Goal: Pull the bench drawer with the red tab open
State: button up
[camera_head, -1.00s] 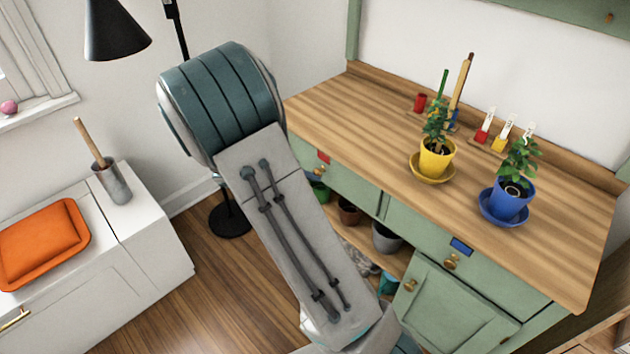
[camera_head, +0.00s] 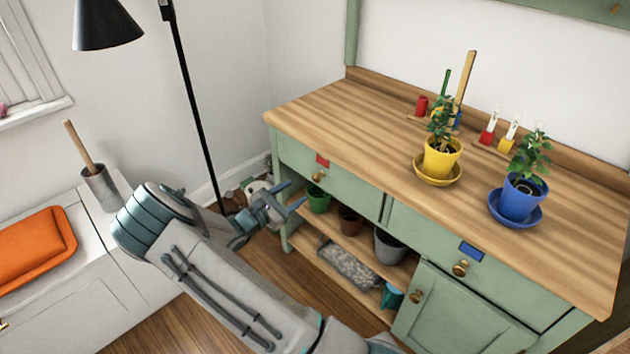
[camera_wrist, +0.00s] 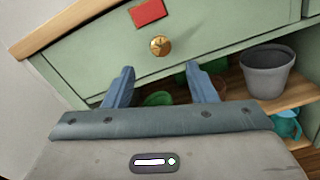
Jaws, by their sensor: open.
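The bench drawer with the red tab (camera_head: 345,185) is the left one under the wooden top, and its front looks flush and shut. The red tab (camera_head: 322,160) sits above a round brass knob (camera_head: 318,175). In the wrist view the red tab (camera_wrist: 148,12) and the knob (camera_wrist: 160,46) are ahead of the fingers. My gripper (camera_head: 291,196) is in front of the bench's left end, a little below and left of the knob. Its two blue fingers (camera_wrist: 161,80) are apart and empty, not touching the knob.
Right of it is a drawer with a blue tab (camera_head: 471,252) above a cupboard door (camera_head: 455,315). A green pot (camera_head: 318,199) and a grey pot (camera_head: 389,245) stand on the shelf below. A lamp pole (camera_head: 190,100) and a white cabinet (camera_head: 70,290) are left. Open floor lies between.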

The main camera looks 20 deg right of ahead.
aim_at(315, 179)
jog(key=b+x, duration=0.1)
jog(key=x, duration=0.9)
jog(key=shift+f, duration=0.1)
jog(key=shift+c, duration=0.3)
grip_shut()
